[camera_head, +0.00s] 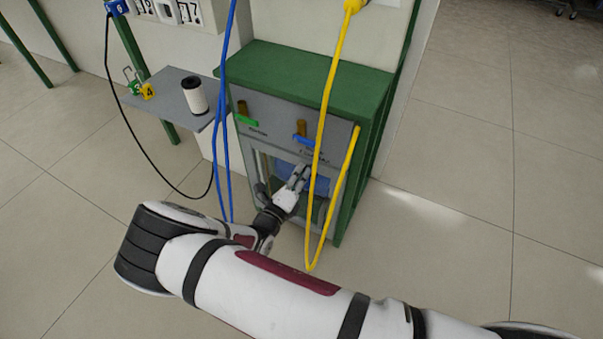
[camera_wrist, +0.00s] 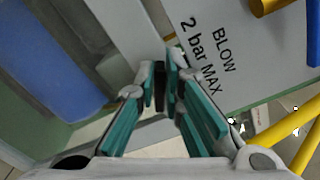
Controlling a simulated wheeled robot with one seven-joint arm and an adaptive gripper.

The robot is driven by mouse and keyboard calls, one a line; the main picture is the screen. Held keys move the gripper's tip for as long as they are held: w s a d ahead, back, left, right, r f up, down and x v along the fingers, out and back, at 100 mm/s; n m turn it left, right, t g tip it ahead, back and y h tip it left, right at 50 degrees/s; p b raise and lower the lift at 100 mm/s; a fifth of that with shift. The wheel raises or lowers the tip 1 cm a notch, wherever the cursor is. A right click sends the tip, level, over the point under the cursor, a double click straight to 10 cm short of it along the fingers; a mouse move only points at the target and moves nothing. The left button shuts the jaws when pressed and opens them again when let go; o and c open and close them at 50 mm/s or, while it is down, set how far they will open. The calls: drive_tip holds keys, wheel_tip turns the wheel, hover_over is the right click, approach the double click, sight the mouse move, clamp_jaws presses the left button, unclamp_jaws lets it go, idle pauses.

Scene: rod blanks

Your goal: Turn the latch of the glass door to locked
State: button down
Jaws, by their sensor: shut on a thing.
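The glass door (camera_wrist: 108,72) fills the left of the wrist view, with a pale frame and a blue shape behind the pane. In the head view the door's pale frame (camera_head: 328,186) shows in the lower front of the green cabinet. My gripper (camera_head: 303,172) reaches the upper part of the door. In the wrist view my gripper (camera_wrist: 164,72) has its fingertips close together at the door's frame edge, shut on a small dark piece (camera_wrist: 160,88), which seems to be the latch. The fingers hide most of it, so its turn angle cannot be told.
A yellow hose (camera_head: 323,110) hangs just right of my gripper, and a blue hose (camera_head: 221,120) hangs at the left. Above the door are a green valve handle (camera_head: 245,120) and a blue one (camera_head: 303,139). A grey shelf (camera_head: 165,98) holds a white roll (camera_head: 195,96).

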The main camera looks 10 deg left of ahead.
drive_tip(key=n, duration=0.2)
drive_tip(key=f+n, duration=0.1)
drive_tip(key=n, duration=0.2)
drive_tip(key=shift+a+n+b, duration=0.15)
drive_tip(key=shift+n+b, duration=0.15)
drive_tip(key=shift+b, duration=0.1)
idle(0.4)
drive_tip(key=c, duration=1.7)
unclamp_jaws()
drive_tip(key=v, duration=1.2)
